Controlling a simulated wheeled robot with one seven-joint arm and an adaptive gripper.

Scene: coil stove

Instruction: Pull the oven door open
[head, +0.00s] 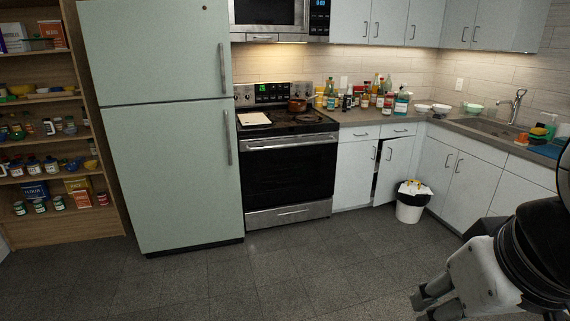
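The oven door (288,176) is shut in the stove, a black glass panel between the refrigerator and the white cabinets. Its silver handle (288,144) runs across the top of the door. A silver drawer (288,214) is below it. My gripper (419,308) is at the lower right of the head view, well apart from the stove and in front of it to the right. Its two fingers are spread with a gap between them, and it looks empty.
A pale green refrigerator (165,130) stands left of the stove. A trash bin (410,207) stands on the floor right of it, by a cabinet door (392,170) that is ajar. The floor (280,262) before the oven is clear.

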